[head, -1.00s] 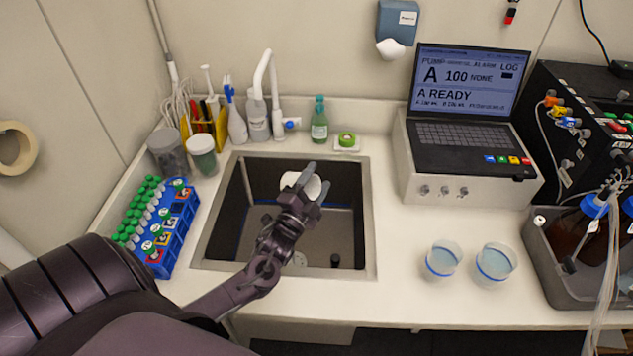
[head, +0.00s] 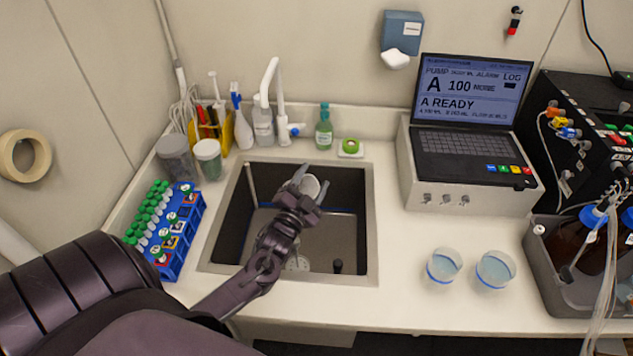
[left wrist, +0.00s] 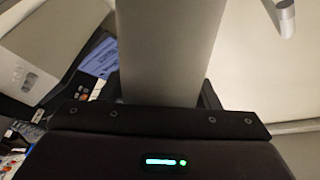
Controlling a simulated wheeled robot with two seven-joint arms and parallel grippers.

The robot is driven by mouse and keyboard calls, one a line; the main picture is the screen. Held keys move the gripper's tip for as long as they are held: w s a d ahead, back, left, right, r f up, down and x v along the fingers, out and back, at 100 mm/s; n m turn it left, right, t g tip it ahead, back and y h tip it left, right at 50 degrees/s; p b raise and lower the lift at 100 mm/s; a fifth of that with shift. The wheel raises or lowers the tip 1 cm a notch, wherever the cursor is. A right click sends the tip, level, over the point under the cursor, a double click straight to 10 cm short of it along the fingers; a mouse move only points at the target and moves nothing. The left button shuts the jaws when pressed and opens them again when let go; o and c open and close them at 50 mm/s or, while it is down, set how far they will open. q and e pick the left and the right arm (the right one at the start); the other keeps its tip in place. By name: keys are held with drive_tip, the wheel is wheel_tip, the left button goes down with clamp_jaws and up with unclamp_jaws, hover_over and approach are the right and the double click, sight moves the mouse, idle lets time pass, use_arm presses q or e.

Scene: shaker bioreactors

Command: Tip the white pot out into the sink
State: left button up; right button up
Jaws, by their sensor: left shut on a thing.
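The white pot (head: 311,187) is small and pale, held over the sink (head: 371,215), towards its back half. My left gripper (head: 312,179) is shut on it, with a finger on either side. The pot looks tilted, but the gripper hides much of it, and I cannot see its mouth clearly or any contents. In the left wrist view a broad pale surface (left wrist: 168,45) fills the space in front of the gripper, probably the pot's wall. My right gripper is not in view.
The faucet (head: 271,85) and a green bottle (head: 324,130) stand behind the sink. A blue tube rack (head: 183,245) and lidded jars (head: 208,158) are to its left. Two cups (head: 444,267) and a laptop (head: 465,110) are to its right.

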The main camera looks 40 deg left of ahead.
sight(303, 180)
use_arm(q)
drive_tip(key=shift+a+f+n+g+y+b, duration=0.2)
drive_tip(key=shift+a+f+n, duration=0.4)
drive_tip(key=shift+a+n, duration=0.2)
drive_tip(key=shift+a+f+n+g+y+b, duration=0.1)
drive_tip(key=shift+a+f+n+b, duration=0.05)
drive_tip(key=shift+a+f+n, duration=0.65)
drive_tip(key=n, duration=0.1)
drive_tip(key=n+p, duration=0.1)
drive_tip(key=shift+a+n+g, duration=0.3)
drive_tip(key=shift+n+g, duration=0.1)
drive_tip(key=n, duration=0.1)
drive_tip(key=f+n+p, duration=0.1)
drive_tip(key=shift+n+g, duration=0.3)
drive_tip(key=shift+n, duration=0.1)
drive_tip(key=shift+f+n+p, duration=0.2)
drive_tip(key=shift+n+p, duration=0.15)
drive_tip(key=shift+n, duration=0.05)
drive_tip(key=shift+a, duration=0.1)
